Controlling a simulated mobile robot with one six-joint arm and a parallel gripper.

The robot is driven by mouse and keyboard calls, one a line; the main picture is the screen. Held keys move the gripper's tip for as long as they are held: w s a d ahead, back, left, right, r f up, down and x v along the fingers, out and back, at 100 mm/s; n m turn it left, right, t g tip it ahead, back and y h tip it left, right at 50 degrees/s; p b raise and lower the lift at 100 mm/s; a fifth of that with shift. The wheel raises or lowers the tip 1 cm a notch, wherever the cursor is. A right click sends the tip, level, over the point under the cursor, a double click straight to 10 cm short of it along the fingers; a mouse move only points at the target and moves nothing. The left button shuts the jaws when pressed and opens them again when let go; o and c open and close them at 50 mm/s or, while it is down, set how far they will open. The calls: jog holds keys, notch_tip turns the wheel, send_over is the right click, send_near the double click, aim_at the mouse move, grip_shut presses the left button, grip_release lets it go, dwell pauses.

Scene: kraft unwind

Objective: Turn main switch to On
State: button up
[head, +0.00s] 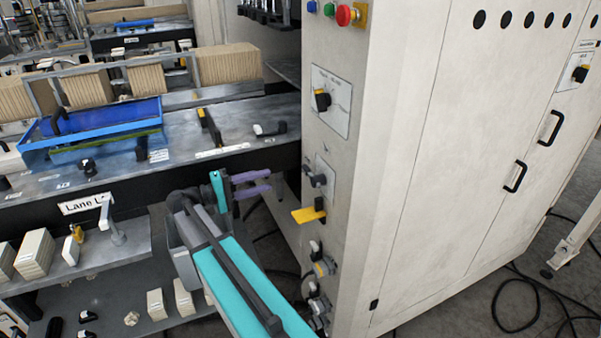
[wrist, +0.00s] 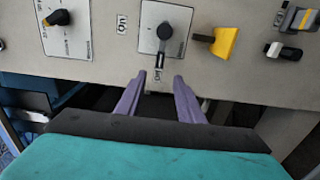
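A rotary switch with a black handle sits on a pale plate on the cabinet's narrow face; I take it as the main switch (wrist: 164,32). In the wrist view an "On" label (wrist: 121,24) is left of its plate and an "Off" label (wrist: 158,74) is below it. The handle points down toward Off. In the head view the switch (head: 317,180) is right of my gripper (head: 269,180). The purple fingers, also in the wrist view (wrist: 160,78), are apart and empty, just short of the Off end of the handle and not visibly touching it.
A yellow handle (wrist: 226,42) is close beside the switch. A black-and-yellow knob (head: 322,100) is above it, and several knobs are below. A bench (head: 235,130) with a blue tray (head: 95,128) is to the left. Cables (head: 530,290) lie on the floor.

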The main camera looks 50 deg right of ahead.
aim_at(304, 171)
jog(key=p+x, duration=0.3)
jog(key=x, duration=1)
jog(key=shift+d, duration=0.3)
jog(key=shift+c, duration=0.2)
grip_shut()
jog(key=shift+s+a, duration=0.1)
